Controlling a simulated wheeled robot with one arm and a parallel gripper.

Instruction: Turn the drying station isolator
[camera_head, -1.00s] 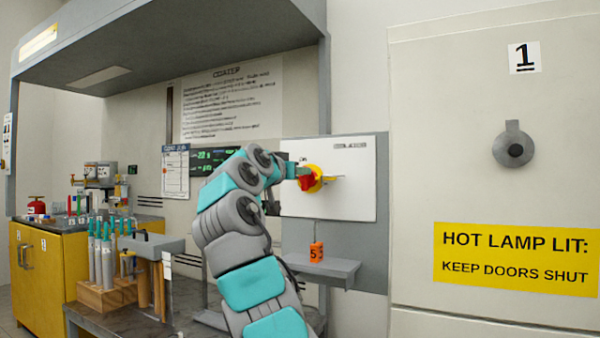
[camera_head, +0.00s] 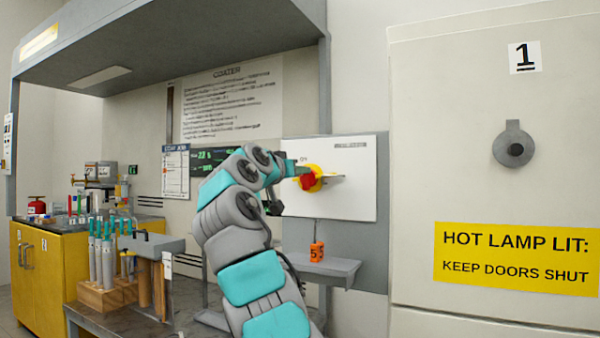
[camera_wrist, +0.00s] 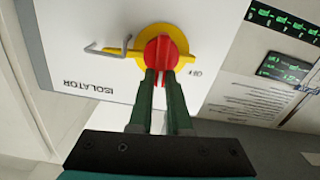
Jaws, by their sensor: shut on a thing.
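The isolator has a red knob (camera_head: 309,181) on a yellow disc (camera_head: 319,173), mounted on a white panel (camera_head: 350,200) on the wall. In the wrist view the red knob (camera_wrist: 165,50) sits on the yellow disc (camera_wrist: 130,42), with a grey hasp (camera_wrist: 112,48) sticking out at its side. The words ISOLATOR and OFF read upside down there. My gripper (camera_wrist: 162,75) is shut on the red knob, its two green fingers on either side of the knob's grip bar. In the head view my arm partly hides the fingers.
An orange tag marked 5 (camera_head: 317,252) hangs below the panel near a grey shelf (camera_head: 325,268). A large pale cabinet (camera_head: 420,150) with a yellow warning sign (camera_head: 515,258) stands at right. A wooden rack of rods (camera_head: 108,295) is on the bench at left.

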